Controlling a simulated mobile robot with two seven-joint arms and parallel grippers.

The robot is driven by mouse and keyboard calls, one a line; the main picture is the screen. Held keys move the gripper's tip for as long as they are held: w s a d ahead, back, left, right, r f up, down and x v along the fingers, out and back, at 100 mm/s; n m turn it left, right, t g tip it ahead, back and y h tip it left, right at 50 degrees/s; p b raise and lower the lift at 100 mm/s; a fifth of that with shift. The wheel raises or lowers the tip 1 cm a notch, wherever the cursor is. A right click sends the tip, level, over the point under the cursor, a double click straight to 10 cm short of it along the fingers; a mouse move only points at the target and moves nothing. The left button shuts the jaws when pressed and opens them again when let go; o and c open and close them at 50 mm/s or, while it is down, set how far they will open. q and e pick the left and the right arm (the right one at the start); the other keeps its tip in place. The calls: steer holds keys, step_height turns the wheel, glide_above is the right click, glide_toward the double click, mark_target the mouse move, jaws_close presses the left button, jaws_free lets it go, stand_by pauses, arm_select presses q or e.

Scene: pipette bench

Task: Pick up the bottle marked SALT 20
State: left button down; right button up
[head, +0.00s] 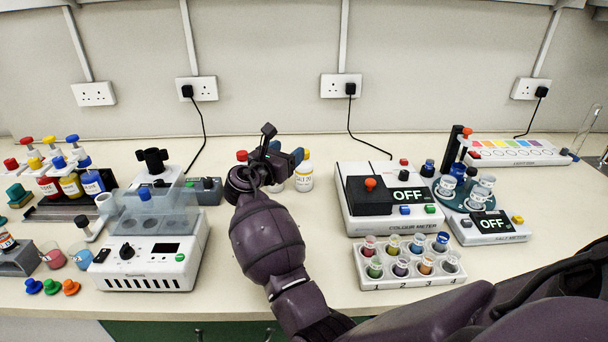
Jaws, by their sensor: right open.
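A white bottle (304,180) with a label that appears to read SALT 20 and a yellow cap stands upright at the back middle of the bench. My right gripper (281,147) is open just left of it and partly covers its left side. I cannot tell whether a finger touches the bottle. A red cap (242,156) shows behind the gripper's left side; whatever is under it is hidden. My left gripper is not in view.
A white machine with a clear cover (150,258) stands left. The bench left of the vial rack is clear around my arm.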

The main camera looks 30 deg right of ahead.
mark_target(304, 170)
steer(key=w+d+f, duration=0.1)
steer(key=d, duration=0.1)
steer(key=w+d+f, duration=0.1)
steer(key=d+f, duration=0.1)
steer(key=w+d+f+b, duration=0.1)
steer(key=d, duration=0.1)
steer(key=shift+d+f, duration=0.15)
steer(key=shift+f, duration=0.1)
steer(key=shift+w+d, duration=0.15)
steer(key=shift+d, duration=0.15)
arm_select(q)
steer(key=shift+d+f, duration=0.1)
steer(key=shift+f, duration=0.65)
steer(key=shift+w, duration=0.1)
arm_select(e)
steer(key=c, duration=1.1)
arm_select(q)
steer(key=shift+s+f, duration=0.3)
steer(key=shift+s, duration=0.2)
arm_select(e)
jaws_close()
